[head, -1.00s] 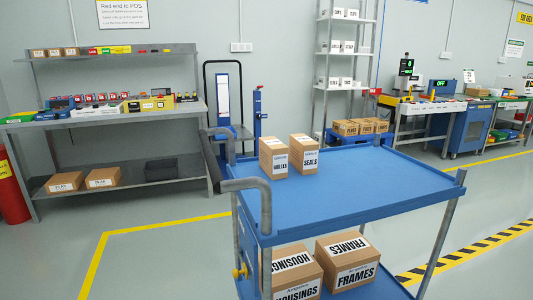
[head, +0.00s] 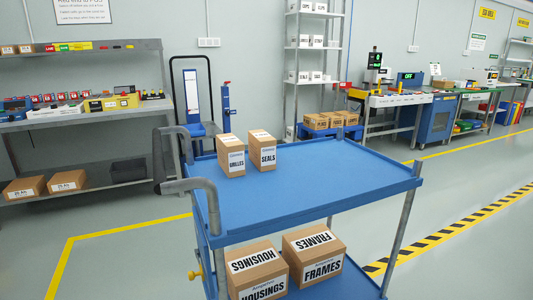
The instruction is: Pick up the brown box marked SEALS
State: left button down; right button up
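The brown box marked SEALS (head: 262,151) stands upright on the top deck of a blue cart (head: 310,185), near its far left corner. Its label faces me. Another brown box (head: 231,156), whose label seems to read GRILLES, stands just to its left with a narrow gap. Neither of my grippers shows in the head view.
The cart's lower shelf holds boxes marked HOUSINGS (head: 257,272) and FRAMES (head: 314,256). A grey handle (head: 200,190) rises at the cart's left end. A workbench (head: 85,118) stands back left. Open floor (head: 460,195) lies to the right of the cart.

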aim_at(262, 145)
jog(key=i+l+u, duration=0.2)
jog(key=i+u, duration=0.2)
jog(key=i, duration=0.2)
jog(key=i+l+u, duration=0.4)
jog(key=i, duration=0.15)
jog(key=i+l+u, duration=0.4)
jog(key=i+l, duration=0.05)
jog(key=i, duration=0.05)
